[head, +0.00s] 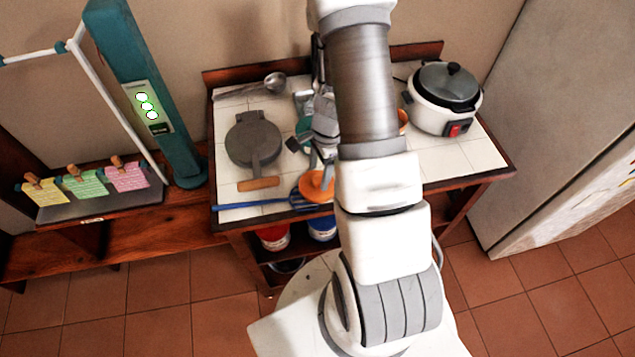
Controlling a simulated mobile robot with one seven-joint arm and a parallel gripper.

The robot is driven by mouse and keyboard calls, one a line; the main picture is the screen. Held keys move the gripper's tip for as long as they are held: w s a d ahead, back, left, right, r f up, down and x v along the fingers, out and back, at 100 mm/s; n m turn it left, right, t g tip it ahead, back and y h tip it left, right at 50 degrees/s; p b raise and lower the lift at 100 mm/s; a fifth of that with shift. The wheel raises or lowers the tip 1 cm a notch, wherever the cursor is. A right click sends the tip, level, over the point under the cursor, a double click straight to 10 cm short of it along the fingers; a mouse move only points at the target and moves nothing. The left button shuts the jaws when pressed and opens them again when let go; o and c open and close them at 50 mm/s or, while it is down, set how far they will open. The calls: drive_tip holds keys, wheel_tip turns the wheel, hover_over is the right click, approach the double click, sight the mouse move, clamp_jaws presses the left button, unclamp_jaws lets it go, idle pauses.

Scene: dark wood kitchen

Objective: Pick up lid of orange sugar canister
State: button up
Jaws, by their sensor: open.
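A round orange lid-like top (317,187), apparently the sugar canister's, shows near the front edge of the tiled table, just left of my arm. I cannot tell lid from canister body from this angle, and my arm hides part of the area. My gripper (321,158) is partly visible left of the arm, pointing down close above and behind the orange top. It is open. I cannot tell whether its fingers touch the top.
A waffle iron (253,139), ladle (275,83) and blue-handled utensil (252,206) lie left. A rice cooker (444,98) stands right; another orange item (403,118) is mostly hidden. Red (273,237) and blue (322,228) containers stand below. A fridge (560,110) is right.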

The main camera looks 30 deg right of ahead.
drive_tip(key=shift+a+f, duration=0.15)
drive_tip(key=shift+f, duration=0.9)
clamp_jaws()
